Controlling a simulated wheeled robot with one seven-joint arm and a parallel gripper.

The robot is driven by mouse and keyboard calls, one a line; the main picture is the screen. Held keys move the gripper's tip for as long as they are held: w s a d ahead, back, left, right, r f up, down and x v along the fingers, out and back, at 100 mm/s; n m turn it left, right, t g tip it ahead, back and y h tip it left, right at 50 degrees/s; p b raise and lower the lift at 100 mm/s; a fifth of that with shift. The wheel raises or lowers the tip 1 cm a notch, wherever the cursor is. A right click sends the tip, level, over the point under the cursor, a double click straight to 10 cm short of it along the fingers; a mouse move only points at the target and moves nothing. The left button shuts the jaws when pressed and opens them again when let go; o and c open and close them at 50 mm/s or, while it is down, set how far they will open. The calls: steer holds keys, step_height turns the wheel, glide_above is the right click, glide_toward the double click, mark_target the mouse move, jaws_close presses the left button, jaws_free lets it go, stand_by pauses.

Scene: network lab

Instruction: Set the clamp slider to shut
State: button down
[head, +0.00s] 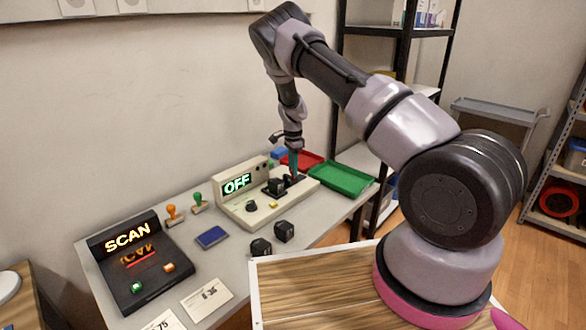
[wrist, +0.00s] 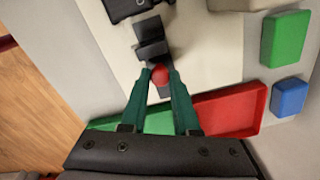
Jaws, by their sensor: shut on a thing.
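A beige console (head: 242,208) with a lit green "OFF" display (head: 237,184) stands on the table in the head view. Its black clamp (head: 275,187) sits on the top, just left of my gripper (head: 294,177). In the wrist view, the clamp's dark blocks (wrist: 151,38) lie in line above a round red knob (wrist: 160,75). My gripper's teal fingers (wrist: 160,76) are shut on that red knob, one fingertip on each side. The fingers hide part of the slider's black track. I cannot tell from the clamp how far the slider stands along it.
A green tray (head: 343,180) and a red tray (head: 313,158) lie right of and behind the console. A black SCAN device (head: 150,272), a blue pad (head: 211,237), two stamps and small black blocks (head: 284,231) stand to the left and front. A shelf rises behind.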

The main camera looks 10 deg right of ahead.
mark_target(287, 175)
steer(key=shift+s+a, duration=0.45)
steer(key=shift+a, duration=0.25)
steer(key=shift+s+a, duration=0.45)
steer(key=shift+a, duration=0.2)
steer(key=c, duration=0.7)
jaws_free()
steer(key=shift+o, duration=0.2)
step_height(287, 175, up, 11)
steer(key=shift+f, duration=0.1)
